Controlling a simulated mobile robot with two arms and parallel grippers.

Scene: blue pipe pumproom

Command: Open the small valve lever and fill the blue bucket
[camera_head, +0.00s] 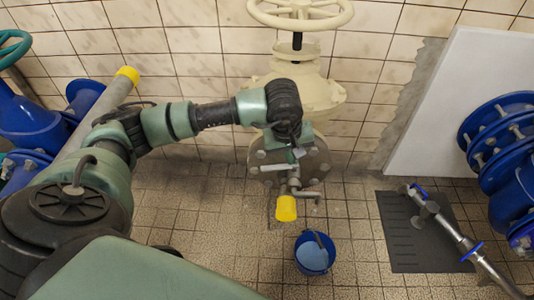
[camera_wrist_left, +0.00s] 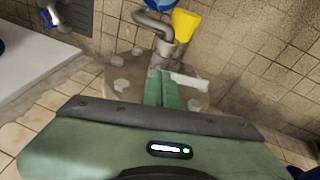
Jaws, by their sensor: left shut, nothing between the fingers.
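The blue bucket (camera_head: 312,256) stands on the tiled floor below the small valve; its inside looks light blue, and I cannot tell whether that is water. The small valve has a pale metal lever (camera_head: 272,168), seen also in the wrist view (camera_wrist_left: 190,81), a bent spout and a yellow-ended part (camera_head: 286,208). The yellow part shows in the wrist view too (camera_wrist_left: 185,25). No stream of water is visible. My right gripper is out of view.
A large cream valve with a handwheel (camera_head: 300,14) stands by the wall behind my gripper. A dark floor mat (camera_head: 420,250) and a metal pipe with blue fittings (camera_head: 450,234) lie to the right. Blue flanged pipes stand at both sides.

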